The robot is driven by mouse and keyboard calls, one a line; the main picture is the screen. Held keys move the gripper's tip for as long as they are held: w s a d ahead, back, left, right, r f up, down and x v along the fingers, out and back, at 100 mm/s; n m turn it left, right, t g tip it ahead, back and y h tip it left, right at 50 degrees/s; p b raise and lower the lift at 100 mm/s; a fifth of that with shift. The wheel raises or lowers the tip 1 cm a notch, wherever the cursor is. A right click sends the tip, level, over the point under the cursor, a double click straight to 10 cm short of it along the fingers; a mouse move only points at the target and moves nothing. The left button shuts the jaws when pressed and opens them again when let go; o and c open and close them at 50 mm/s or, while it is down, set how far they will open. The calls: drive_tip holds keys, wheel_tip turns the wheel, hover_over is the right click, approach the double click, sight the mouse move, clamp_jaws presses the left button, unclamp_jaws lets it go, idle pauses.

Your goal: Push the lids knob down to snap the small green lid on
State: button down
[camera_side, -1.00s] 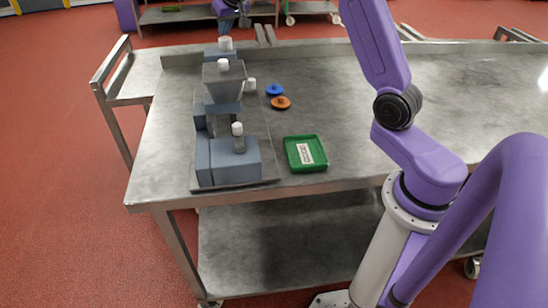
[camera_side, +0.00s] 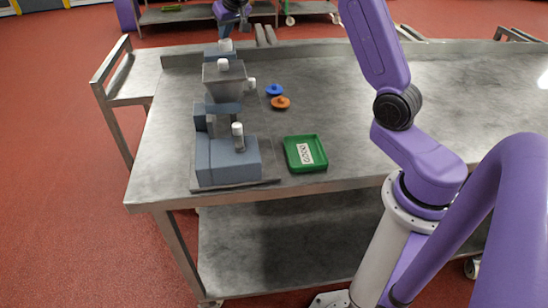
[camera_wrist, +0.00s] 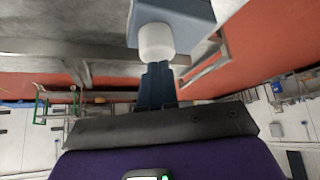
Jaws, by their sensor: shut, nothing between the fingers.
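My gripper (camera_wrist: 158,68) is shut, its two dark fingers together, with nothing between them. In the wrist view its tips are close to a white knob (camera_wrist: 156,42) on a blue-grey block (camera_wrist: 188,16); I cannot tell whether they touch. In the side view my gripper shows only partly at the top edge, above the rear of the grey bagger (camera_side: 230,160) and its rear white knob (camera_side: 225,45). A blue lid (camera_side: 275,90) and an orange lid (camera_side: 281,102), each with a small knob, lie on the table. I cannot make out a small green lid.
A green tray (camera_side: 290,158) with a white label inside lies right of the bagger. More white knobs stand on the hopper (camera_side: 222,64) and the front block (camera_side: 237,129). The steel table (camera_side: 370,100) is clear to the right.

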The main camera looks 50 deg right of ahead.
drive_tip(key=shift+f, duration=0.1)
drive_tip(key=shift+r, duration=3.05)
drive_tip(key=s+a+f+n+y, duration=0.1)
drive_tip(key=s+a+n+y, duration=0.1)
drive_tip(key=a, duration=0.7)
drive_tip(key=s+a+f+n+y, duration=0.1)
drive_tip(key=s+a+f, duration=0.1)
drive_tip(key=a, duration=0.7)
drive_tip(key=s+a+f+n+y, duration=0.2)
drive_tip(key=s+a+n, duration=0.1)
drive_tip(key=s+a, duration=0.65)
drive_tip(key=s+f+n+g, duration=0.3)
drive_tip(key=s+n+g, duration=0.15)
drive_tip(key=s, duration=1.45)
drive_tip(key=s+d+f+n+g+h, duration=0.1)
drive_tip(key=s+d, duration=0.3)
drive_tip(key=s, duration=0.4)
drive_tip(key=s+d+f+n+g+h, duration=0.1)
drive_tip(key=s+d+f+n, duration=0.2)
drive_tip(key=s, duration=0.5)
drive_tip(key=shift+s+d+f+n+h, duration=0.2)
drive_tip(key=shift+s+d+n+h, duration=0.3)
drive_tip(key=shift+d, duration=0.55)
